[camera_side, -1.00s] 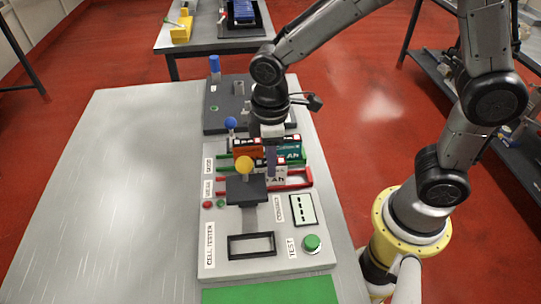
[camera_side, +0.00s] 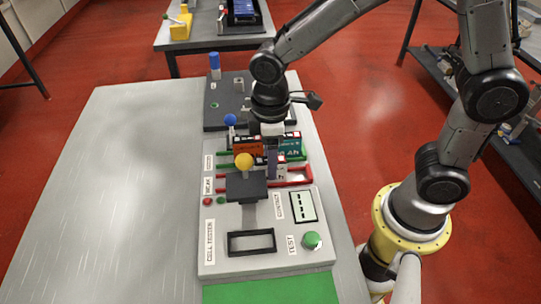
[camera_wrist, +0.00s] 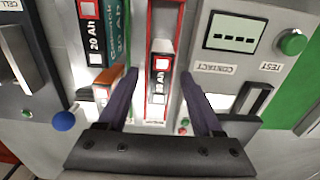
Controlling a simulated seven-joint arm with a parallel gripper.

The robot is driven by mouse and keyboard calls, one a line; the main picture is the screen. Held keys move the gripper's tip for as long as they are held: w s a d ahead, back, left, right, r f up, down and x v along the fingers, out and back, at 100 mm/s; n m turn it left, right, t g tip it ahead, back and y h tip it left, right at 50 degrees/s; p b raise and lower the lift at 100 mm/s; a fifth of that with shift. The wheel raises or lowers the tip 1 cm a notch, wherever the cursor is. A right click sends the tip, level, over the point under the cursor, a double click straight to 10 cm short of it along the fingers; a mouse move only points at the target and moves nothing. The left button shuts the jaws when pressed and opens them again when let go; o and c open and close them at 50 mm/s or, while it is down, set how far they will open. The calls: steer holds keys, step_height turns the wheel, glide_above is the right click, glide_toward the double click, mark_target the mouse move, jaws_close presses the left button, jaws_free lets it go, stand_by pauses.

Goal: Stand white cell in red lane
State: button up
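The white cell (camera_wrist: 158,85), with red marks and black lettering, stands in the red-railed lane (camera_wrist: 150,20) in the wrist view; it looks upright. In the side view the white cell (camera_side: 279,172) is partly hidden behind a finger, beside the red rail (camera_side: 298,179). My gripper (camera_side: 272,168) points down over the lane. In the wrist view its two dark fingers (camera_wrist: 163,95) straddle the cell with gaps on both sides, so it is open. The fingertips are low, near the cell.
An orange cell (camera_side: 247,146) and a teal cell (camera_side: 289,146) stand beside the green lane, close to my gripper. The display (camera_side: 303,206) and green button (camera_side: 311,240) are in front. The left table is clear.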

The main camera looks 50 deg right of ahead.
step_height(320, 180, up, 14)
stand_by(0.7)
steer(key=s+d+r+m+t, duration=0.3)
steer(key=s+d+r+m, duration=0.1)
steer(key=s+d, duration=0.4)
steer(key=s+d+f+m+t, duration=0.2)
steer(key=s+d+f+m, duration=0.2)
steer(key=s+m, duration=0.1)
steer(key=shift+s+f+t, duration=0.3)
steer(key=shift+f, duration=0.1)
